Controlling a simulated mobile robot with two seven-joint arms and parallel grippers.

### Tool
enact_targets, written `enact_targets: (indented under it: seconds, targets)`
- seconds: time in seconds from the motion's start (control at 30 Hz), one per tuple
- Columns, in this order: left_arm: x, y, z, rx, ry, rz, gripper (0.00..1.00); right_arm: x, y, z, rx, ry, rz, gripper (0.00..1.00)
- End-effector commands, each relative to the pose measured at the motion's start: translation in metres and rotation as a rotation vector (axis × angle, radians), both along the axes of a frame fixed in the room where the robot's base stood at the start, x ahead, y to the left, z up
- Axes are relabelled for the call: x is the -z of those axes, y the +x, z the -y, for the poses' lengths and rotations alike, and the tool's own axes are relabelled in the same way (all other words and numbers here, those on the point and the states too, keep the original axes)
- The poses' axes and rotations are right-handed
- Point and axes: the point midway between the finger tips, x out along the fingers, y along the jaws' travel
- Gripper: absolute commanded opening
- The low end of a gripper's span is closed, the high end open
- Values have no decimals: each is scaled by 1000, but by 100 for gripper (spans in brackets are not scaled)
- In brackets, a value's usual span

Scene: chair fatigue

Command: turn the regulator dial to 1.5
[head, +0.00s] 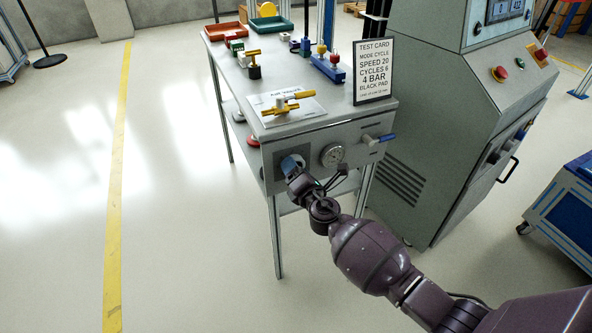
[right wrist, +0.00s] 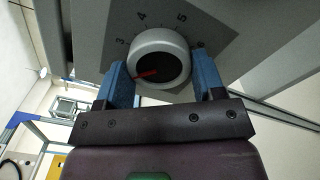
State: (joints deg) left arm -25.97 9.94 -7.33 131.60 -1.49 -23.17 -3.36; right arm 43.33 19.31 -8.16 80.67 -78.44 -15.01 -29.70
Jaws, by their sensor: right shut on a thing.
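The regulator dial (right wrist: 160,50) is a round light grey knob with a dark centre and a red pointer, on a dark grey scale plate (head: 278,172) on the bench's front panel. In the right wrist view the digits 3, 4, 5 and 6 show around it. The pointer aims left and slightly down, on the low side of the 3; a finger hides the marks there. My right gripper (head: 291,165) is shut on the dial, one blue finger on each side. In the head view the gripper mostly covers the dial. My left gripper is out of view.
A round gauge (head: 332,155) sits right of the dial; its reading is too small to tell. A test card (head: 374,70) stands on the bench (head: 300,131). A grey machine cabinet (head: 440,130) stands at right.

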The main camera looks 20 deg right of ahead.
Motion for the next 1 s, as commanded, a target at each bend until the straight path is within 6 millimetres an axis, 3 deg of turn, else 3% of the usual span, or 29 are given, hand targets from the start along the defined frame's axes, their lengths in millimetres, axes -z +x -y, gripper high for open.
enact_targets:
  seconds: [0.43,1.0]
  targets:
    - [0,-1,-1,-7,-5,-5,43,0,0,1,0,-285,10,39]
    - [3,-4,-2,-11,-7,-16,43,1,0,1,1,-352,11,39]
